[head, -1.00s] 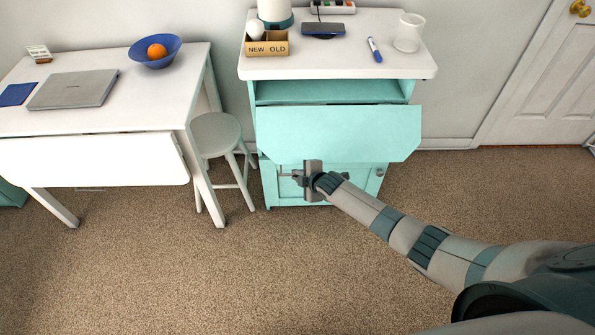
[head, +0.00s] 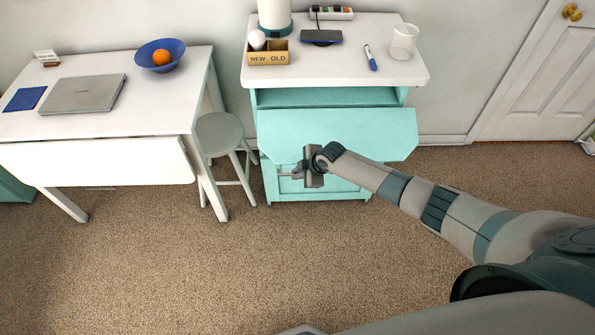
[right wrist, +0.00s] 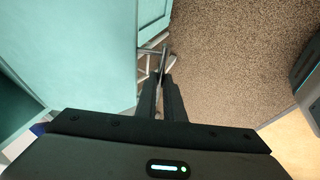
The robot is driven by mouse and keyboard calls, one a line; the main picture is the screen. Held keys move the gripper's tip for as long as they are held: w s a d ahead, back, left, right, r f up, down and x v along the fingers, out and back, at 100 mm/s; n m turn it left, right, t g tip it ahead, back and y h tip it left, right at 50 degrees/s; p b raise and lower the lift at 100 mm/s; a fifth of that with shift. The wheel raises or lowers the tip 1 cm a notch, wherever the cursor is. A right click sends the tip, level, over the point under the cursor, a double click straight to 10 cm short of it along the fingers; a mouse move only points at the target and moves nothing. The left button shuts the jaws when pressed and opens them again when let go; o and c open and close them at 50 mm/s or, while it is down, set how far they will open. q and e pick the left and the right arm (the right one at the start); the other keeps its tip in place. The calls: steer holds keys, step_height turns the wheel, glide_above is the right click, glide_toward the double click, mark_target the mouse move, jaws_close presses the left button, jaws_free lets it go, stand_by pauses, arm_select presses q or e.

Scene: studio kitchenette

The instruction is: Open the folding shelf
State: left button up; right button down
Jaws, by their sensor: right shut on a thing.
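The folding shelf (head: 345,135) is a turquoise leaf with cut lower corners. In the right wrist view, the dark fingers (right wrist: 161,98) lie close together beside a turquoise panel (right wrist: 75,50). My left gripper is not in view.
A round stool (head: 219,133) stands just left of the cabinet, beside a white drop-leaf table (head: 150,115). The carpet in front is clear.

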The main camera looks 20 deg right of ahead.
step_height(320, 180, up, 10)
steer(key=g+p, duration=0.3)
steer(key=shift+s+a+r+m+y+p, duration=0.15)
steer(key=shift+s+r+m+y+p, duration=0.15)
steer(key=shift+s+m+y, duration=0.1)
steer(key=shift+w, duration=0.1)
steer(key=c, duration=1.9)
jaws_free()
steer(key=shift+r, duration=0.1)
steer(key=shift+o, duration=0.2)
